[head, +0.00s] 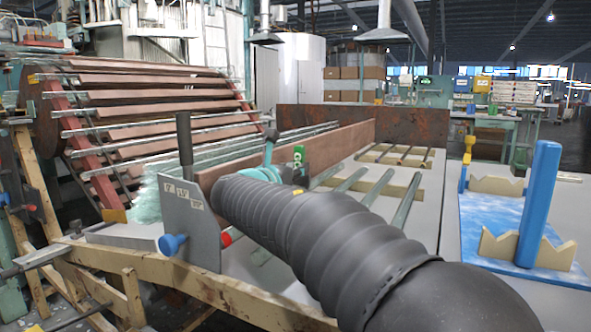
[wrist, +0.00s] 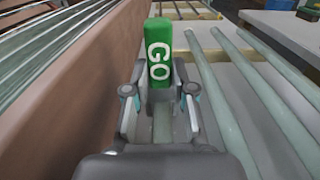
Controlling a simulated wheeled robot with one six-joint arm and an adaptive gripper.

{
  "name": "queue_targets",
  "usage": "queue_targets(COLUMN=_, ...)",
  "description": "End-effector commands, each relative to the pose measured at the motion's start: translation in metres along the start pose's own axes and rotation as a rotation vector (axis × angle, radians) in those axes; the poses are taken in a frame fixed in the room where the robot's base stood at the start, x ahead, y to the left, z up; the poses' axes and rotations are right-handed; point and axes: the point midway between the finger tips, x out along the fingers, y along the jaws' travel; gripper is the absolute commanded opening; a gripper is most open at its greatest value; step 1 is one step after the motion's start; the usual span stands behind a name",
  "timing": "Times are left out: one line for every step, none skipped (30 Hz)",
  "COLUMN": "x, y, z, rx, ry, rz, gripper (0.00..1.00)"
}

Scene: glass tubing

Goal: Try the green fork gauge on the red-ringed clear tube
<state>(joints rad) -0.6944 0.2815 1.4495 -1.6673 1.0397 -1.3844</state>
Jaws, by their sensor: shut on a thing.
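The green fork gauge (wrist: 158,52) carries white "GO" letters and stands upright between the fingers of my gripper (wrist: 159,92) in the wrist view. My gripper is shut on it. In the head view only part of the gauge (head: 299,157) shows beyond my dark arm. Several long clear tubes lie to its right; one is the nearest clear tube (wrist: 219,95) in the wrist view. A pale strip shows below the gauge between the fingers; I cannot tell whether it is a tube. I cannot make out a red ring on any tube.
A brown board (head: 345,145) runs along the left, with stacked glass tubes (head: 170,185) beyond it. A grey plate (head: 190,220) with blue and red knobs stands in front.

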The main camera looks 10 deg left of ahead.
Motion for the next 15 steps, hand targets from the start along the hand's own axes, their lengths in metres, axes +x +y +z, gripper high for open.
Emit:
queue_targets(x=-0.0001, y=-0.0001, z=0.0004, rx=0.0, ry=-0.001, rz=0.0, gripper=0.0)
queue_targets(x=0.0, y=-0.0001, z=0.0004, rx=0.0, ry=-0.001, rz=0.0, gripper=0.0)
queue_targets(x=0.0, y=-0.0001, z=0.0004, rx=0.0, ry=-0.001, rz=0.0, gripper=0.0)
queue_targets(x=0.0, y=-0.0001, z=0.0004, rx=0.0, ry=-0.001, rz=0.0, gripper=0.0)
queue_targets(x=0.0, y=-0.0001, z=0.0004, rx=0.0, ry=-0.001, rz=0.0, gripper=0.0)
queue_targets(x=0.0, y=-0.0001, z=0.0004, rx=0.0, ry=-0.001, rz=0.0, gripper=0.0)
queue_targets(x=0.0, y=-0.0001, z=0.0005, rx=0.0, ry=-0.001, rz=0.0, gripper=0.0)
queue_targets(x=0.0, y=-0.0001, z=0.0005, rx=0.0, ry=-0.001, rz=0.0, gripper=0.0)
queue_targets(x=0.0, y=-0.0001, z=0.0005, rx=0.0, ry=-0.001, rz=0.0, gripper=0.0)
queue_targets(x=0.0, y=-0.0001, z=0.0006, rx=0.0, ry=-0.001, rz=0.0, gripper=0.0)
queue_targets(x=0.0, y=-0.0001, z=0.0008, rx=0.0, ry=-0.001, rz=0.0, gripper=0.0)
queue_targets(x=0.0, y=-0.0001, z=0.0014, rx=0.0, ry=-0.001, rz=0.0, gripper=0.0)
queue_targets(x=0.0, y=-0.0001, z=0.002, rx=0.0, ry=-0.001, rz=0.0, gripper=0.0)
queue_targets(x=0.0, y=-0.0001, z=0.0027, rx=0.0, ry=-0.001, rz=0.0, gripper=0.0)
queue_targets(x=0.0, y=-0.0001, z=0.004, rx=0.0, ry=-0.001, rz=0.0, gripper=0.0)
